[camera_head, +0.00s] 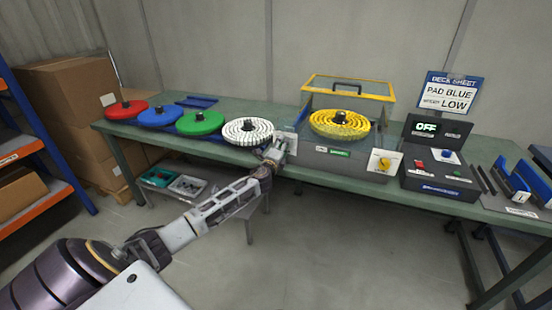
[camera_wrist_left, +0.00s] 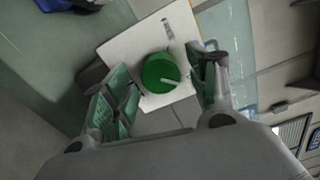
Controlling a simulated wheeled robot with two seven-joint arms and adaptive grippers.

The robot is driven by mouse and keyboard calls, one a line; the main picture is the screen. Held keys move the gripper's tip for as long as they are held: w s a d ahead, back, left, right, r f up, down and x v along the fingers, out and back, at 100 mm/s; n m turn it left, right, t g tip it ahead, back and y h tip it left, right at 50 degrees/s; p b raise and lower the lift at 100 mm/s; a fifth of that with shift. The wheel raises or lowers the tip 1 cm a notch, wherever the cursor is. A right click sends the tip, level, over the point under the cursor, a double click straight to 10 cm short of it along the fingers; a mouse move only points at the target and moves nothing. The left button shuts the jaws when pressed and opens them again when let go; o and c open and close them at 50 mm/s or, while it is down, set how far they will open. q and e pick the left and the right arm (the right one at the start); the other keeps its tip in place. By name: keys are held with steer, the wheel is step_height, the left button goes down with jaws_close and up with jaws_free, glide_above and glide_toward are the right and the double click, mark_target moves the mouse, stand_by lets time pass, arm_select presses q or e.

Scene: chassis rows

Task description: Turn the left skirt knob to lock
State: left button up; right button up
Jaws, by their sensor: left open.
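The left skirt knob, a round green knob (camera_wrist_left: 158,70) with a white pointer line, sits on a white plate (camera_wrist_left: 133,45) in the left wrist view. The line points to the right in that view. My left gripper (camera_wrist_left: 165,75) is open, with one finger on each side of the knob; I cannot tell whether they touch it. In the head view my left gripper (camera_head: 274,150) is at the left front end of the grey machine (camera_head: 340,163) and hides the knob. A corner of its white plate (camera_head: 290,139) shows. My right gripper is not in view.
On the machine are a yellow pad (camera_head: 339,125), a raised yellow-framed guard (camera_head: 348,88) and a yellow knob (camera_head: 382,164) at right. A control box (camera_head: 435,157) reads OFF. Red, blue, green and white pads (camera_head: 248,131) line the green bench at left.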

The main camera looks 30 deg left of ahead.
arm_select(q)
steer(key=v, duration=1.1)
steer(key=shift+s, duration=0.35)
stand_by(0.5)
steer(key=shift+f, duration=0.2)
stand_by(0.3)
